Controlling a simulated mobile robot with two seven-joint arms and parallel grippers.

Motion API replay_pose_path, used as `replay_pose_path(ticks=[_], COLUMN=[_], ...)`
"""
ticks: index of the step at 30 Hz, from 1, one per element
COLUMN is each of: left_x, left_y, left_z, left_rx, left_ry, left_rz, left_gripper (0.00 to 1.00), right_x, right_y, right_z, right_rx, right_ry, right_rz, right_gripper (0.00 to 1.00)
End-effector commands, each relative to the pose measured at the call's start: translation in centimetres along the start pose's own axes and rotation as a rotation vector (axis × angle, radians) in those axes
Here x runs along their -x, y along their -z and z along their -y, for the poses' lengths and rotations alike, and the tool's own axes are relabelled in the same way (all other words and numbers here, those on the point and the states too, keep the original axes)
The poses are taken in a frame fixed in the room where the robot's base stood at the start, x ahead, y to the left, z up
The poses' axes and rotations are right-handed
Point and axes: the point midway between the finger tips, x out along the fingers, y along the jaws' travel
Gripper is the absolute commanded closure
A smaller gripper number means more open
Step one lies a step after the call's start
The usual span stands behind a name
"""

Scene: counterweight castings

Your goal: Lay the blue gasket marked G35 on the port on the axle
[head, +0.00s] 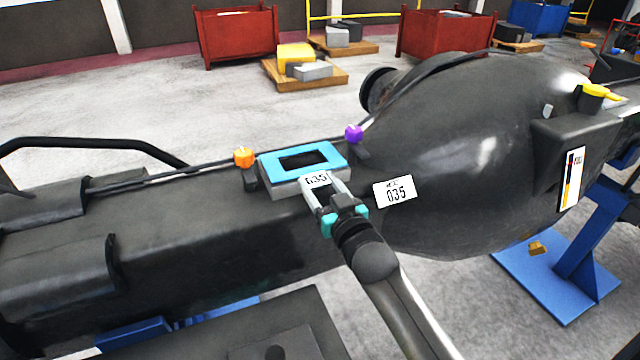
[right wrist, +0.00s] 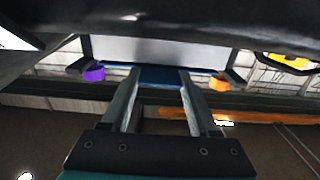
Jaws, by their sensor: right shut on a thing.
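The blue gasket (head: 267,163) is a flat rectangular ring with a dark opening. A white tag (head: 317,179) at its near edge seems to read G35. It lies level over the pale grey port (head: 280,190) on the dark axle (head: 200,240); I cannot tell whether it touches or sits slightly above. My right gripper (head: 322,190) is shut on the gasket's near, tagged side. In the right wrist view, the gasket's blue underside (right wrist: 160,74) shows between my fingertips (right wrist: 157,76). My left gripper is not in view.
An orange-topped post (head: 244,158) and a purple-topped post (head: 354,134) stand at either side of the port. A white plate (head: 394,191), apparently reading G35, is on the axle housing. The big round housing (head: 470,150) rises to the right.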

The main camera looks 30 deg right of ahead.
Motion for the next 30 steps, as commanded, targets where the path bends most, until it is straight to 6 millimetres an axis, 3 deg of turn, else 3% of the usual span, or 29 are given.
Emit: replay_pose_path(ticks=[10, 11, 12, 20, 30], left_x=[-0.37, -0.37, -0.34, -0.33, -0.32], left_y=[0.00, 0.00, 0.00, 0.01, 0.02], left_z=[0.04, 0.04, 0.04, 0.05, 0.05], left_rx=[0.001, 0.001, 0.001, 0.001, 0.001], left_ry=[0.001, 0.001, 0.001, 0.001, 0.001], left_rz=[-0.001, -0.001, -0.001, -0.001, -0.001], left_gripper=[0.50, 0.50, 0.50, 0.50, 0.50], right_x=[0.01, 0.01, 0.01, 0.00, 0.32], right_y=[-0.57, -0.58, -0.54, -0.53, -0.59], right_z=[0.00, 0.00, 0.00, 0.00, 0.00], right_rx=[0.000, 0.000, 0.000, 0.000, 0.000], right_ry=[0.000, 0.000, 0.000, 0.000, 0.000], right_rz=[0.000, 0.000, 0.000, 0.000, 0.001], right_gripper=[0.92, 0.38, 0.33, 0.04, 0.04])
